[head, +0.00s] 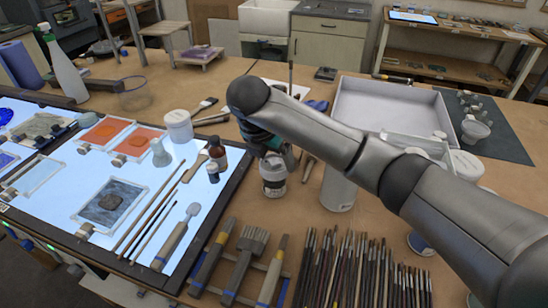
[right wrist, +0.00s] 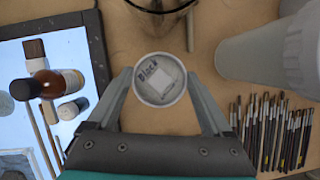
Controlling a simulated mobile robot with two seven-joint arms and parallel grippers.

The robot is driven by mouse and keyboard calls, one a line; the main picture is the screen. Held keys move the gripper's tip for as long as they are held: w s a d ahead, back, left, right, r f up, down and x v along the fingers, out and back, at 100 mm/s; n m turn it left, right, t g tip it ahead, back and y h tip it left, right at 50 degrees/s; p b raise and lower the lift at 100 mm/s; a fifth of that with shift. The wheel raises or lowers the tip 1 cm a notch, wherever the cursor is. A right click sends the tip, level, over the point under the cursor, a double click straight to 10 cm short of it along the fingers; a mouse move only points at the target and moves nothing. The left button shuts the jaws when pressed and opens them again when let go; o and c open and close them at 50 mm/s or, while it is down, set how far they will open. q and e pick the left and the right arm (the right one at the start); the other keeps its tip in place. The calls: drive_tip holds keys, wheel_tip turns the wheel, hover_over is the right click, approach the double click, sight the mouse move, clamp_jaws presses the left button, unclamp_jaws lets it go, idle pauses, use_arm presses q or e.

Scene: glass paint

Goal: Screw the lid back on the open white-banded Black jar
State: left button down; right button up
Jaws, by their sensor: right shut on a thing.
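The round white lid (right wrist: 160,79), marked "Black", sits between the fingertips of my right gripper (right wrist: 160,76) in the right wrist view. My right gripper (head: 281,157) is shut on this lid. In the head view, the white-banded jar (head: 273,183) stands upright on the table, directly below the gripper. The lid is at or just above the jar's mouth; the fingers partly cover that spot, so I cannot tell whether it is seated. From the wrist the lid hides the jar. My left gripper is out of view.
A light panel (head: 165,190) with brushes and bottles lies to the left. A grey-white container (head: 338,190) stands close on the right of the jar. Many brushes (head: 365,270) lie in front. A large white tray (head: 385,110) is behind my right arm.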

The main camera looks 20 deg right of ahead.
drive_tip(key=shift+f, duration=0.1)
drive_tip(key=m+g, duration=0.1)
drive_tip(key=m, duration=0.2)
drive_tip(key=m+g+h, duration=0.1)
drive_tip(key=m, duration=0.1)
drive_tip(key=shift+m, duration=0.4)
drive_tip(key=o, duration=1)
drive_tip(key=shift+o, duration=0.2)
drive_tip(key=shift+r+p, duration=2.1)
drive_tip(key=shift+r, duration=1)
